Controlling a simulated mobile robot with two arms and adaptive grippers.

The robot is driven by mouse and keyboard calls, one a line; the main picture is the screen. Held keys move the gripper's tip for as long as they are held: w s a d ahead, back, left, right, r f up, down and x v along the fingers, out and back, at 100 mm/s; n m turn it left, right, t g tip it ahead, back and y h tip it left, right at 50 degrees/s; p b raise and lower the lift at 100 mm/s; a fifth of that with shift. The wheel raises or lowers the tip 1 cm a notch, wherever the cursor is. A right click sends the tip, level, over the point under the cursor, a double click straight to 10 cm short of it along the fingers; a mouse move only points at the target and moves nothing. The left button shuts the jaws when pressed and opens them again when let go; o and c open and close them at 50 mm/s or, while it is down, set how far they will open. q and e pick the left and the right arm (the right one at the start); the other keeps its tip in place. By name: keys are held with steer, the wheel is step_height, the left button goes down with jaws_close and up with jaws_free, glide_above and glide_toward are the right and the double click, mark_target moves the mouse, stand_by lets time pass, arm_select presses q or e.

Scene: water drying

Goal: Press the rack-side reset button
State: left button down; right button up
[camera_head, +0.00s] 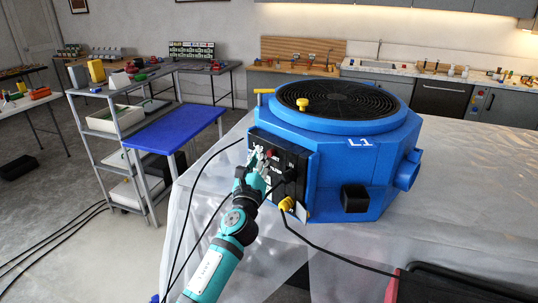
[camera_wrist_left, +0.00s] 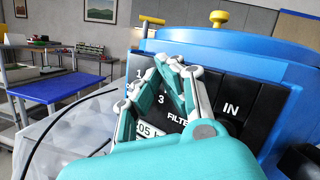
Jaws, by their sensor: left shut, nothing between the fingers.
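A blue drying machine (camera_head: 350,150) with a round black top grille stands on a sheet-covered table. Its black control panel (camera_head: 292,186) faces the left and front, and a small red button (camera_head: 268,154) shows near its upper edge. My left gripper (camera_head: 256,160) is shut and empty, with its tips in front of the panel's upper left part, close to the red button. In the wrist view the shut fingers (camera_wrist_left: 172,66) cover part of the panel (camera_wrist_left: 232,98), which carries "IN" and partly hidden lettering. No red button shows there. I cannot tell whether the tips touch the panel. My right gripper is not in view.
A black cable runs from a yellow plug (camera_head: 286,204) across the plastic sheet (camera_head: 440,225). A grey shelf rack (camera_head: 88,135) and a blue table (camera_head: 175,128) stand to the left.

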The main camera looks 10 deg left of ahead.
arm_select(q)
steer(key=shift+w+d, duration=0.1)
stand_by(0.3)
steer(key=shift+w+d, duration=0.2)
steer(key=shift+w, duration=0.05)
steer(key=shift+w+d+b, duration=0.3)
steer(key=shift+w+b, duration=0.1)
steer(key=shift+b, duration=0.2)
stand_by(0.7)
steer(key=shift+s+a+p, duration=0.55)
steer(key=shift+s+p, duration=0.05)
steer(key=shift+s, duration=0.15)
steer(key=s+a+p, duration=0.1)
steer(key=s, duration=0.1)
steer(key=s+a+p, duration=0.1)
steer(key=s+a, duration=0.1)
stand_by(0.6)
